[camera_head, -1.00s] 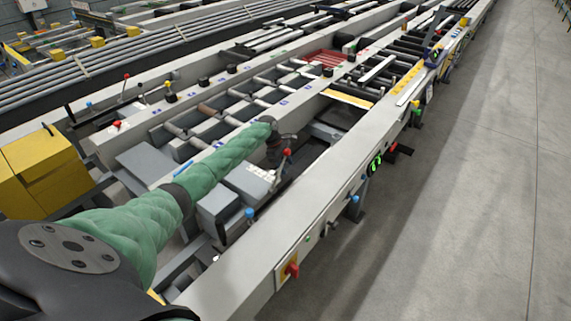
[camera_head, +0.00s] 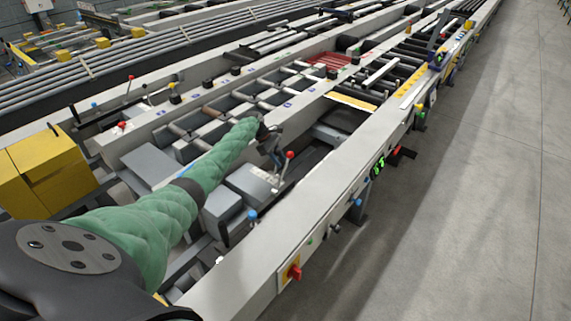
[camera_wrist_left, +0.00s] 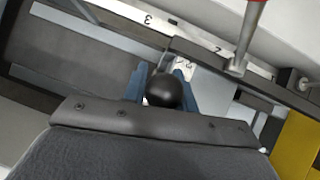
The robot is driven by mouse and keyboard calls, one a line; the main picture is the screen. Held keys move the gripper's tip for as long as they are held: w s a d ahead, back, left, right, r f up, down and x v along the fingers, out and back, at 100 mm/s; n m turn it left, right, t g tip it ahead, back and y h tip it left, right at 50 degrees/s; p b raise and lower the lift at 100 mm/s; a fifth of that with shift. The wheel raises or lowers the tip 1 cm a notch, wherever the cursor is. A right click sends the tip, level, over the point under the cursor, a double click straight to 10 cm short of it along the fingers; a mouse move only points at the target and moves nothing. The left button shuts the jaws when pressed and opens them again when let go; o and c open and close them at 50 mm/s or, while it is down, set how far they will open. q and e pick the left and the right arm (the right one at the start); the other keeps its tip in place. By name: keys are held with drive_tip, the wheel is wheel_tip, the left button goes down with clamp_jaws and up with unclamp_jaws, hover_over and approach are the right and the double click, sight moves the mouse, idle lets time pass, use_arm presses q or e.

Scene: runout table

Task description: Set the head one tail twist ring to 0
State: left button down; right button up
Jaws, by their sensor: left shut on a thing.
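My left gripper (camera_head: 272,148) is at the end of the green-sleeved arm, low over the near conveyor frame and just left of a red-knobbed lever (camera_head: 290,155). In the left wrist view, its blue fingers (camera_wrist_left: 162,94) stand on either side of a round black knob (camera_wrist_left: 162,89) and are shut on it. A pale strip (camera_wrist_left: 190,35) with printed figures, including a 3 and a 2, runs behind the knob. I cannot make out the twist ring or its setting. My right gripper is not in view.
The lever's metal rod (camera_wrist_left: 246,38) stands close to the gripper in the wrist view. Grey boxes (camera_head: 248,184) and a blue knob (camera_head: 252,215) lie below the arm. A red rotary switch (camera_head: 294,272) is on the near rail. The floor (camera_head: 480,200) at right is clear.

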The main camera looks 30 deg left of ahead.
use_arm(q)
drive_tip(key=shift+w+a+r, duration=0.1)
drive_tip(key=shift+a+r, duration=0.05)
drive_tip(key=shift+a, duration=0.3)
drive_tip(key=shift+w+a+r, duration=0.1)
drive_tip(key=shift+a, duration=0.3)
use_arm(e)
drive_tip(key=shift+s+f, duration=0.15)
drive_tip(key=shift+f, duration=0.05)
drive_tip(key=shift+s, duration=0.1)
use_arm(q)
drive_tip(key=c, duration=1.1)
unclamp_jaws()
drive_tip(key=shift+r, duration=0.15)
drive_tip(key=shift+s+d, duration=0.1)
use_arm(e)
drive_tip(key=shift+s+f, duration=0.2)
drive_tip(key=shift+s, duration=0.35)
